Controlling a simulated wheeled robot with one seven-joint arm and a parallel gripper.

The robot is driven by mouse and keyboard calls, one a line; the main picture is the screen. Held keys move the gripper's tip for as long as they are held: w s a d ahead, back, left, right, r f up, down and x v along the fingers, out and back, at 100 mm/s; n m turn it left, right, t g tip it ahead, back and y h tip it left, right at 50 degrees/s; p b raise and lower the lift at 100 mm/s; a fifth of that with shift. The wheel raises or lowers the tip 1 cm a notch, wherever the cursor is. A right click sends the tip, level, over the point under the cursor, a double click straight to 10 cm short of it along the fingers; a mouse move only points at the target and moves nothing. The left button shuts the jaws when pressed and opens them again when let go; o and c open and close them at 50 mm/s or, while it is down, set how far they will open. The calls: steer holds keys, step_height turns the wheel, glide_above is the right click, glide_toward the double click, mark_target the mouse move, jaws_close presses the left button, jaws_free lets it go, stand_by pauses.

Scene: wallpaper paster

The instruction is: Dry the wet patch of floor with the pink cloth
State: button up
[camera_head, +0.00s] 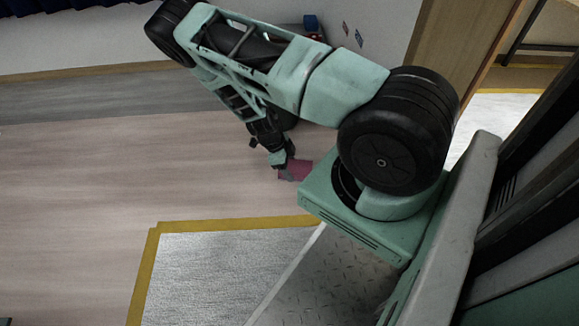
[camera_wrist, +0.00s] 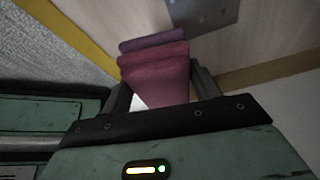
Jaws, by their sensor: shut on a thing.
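The pink cloth (camera_head: 300,170) shows beside my gripper (camera_head: 283,170) in the head view, low over or on the wooden floor; I cannot tell if it touches. In the wrist view the folded cloth (camera_wrist: 155,75) sits between the two fingers of my gripper (camera_wrist: 160,88), which is shut on it. In the head view a small grey area by the cloth may be the same patch, partly hidden by my gripper.
A grey mat with a yellow border (camera_head: 220,222) lies in front. A wall with a wooden skirting runs behind, and a wooden door or panel (camera_head: 440,40) stands at the right. A small blue object (camera_head: 311,22) is at the back. The floor (camera_head: 90,190) at the left is clear.

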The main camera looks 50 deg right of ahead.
steer(key=shift+w+f, duration=0.1)
steer(key=shift+f, duration=0.05)
steer(key=b, duration=0.4)
glide_above(293, 188)
steer(key=w, duration=0.1)
steer(key=f, duration=0.6)
steer(key=shift+w+a, duration=0.2)
steer(key=shift+a, duration=0.1)
steer(key=shift+f, duration=0.1)
steer(key=shift+f, duration=1.25)
stand_by(1.4)
stand_by(0.4)
steer(key=shift+w+d, duration=1.3)
steer(key=shift+d, duration=0.25)
steer(key=shift+w+d, duration=1.3)
steer(key=shift+d, duration=0.2)
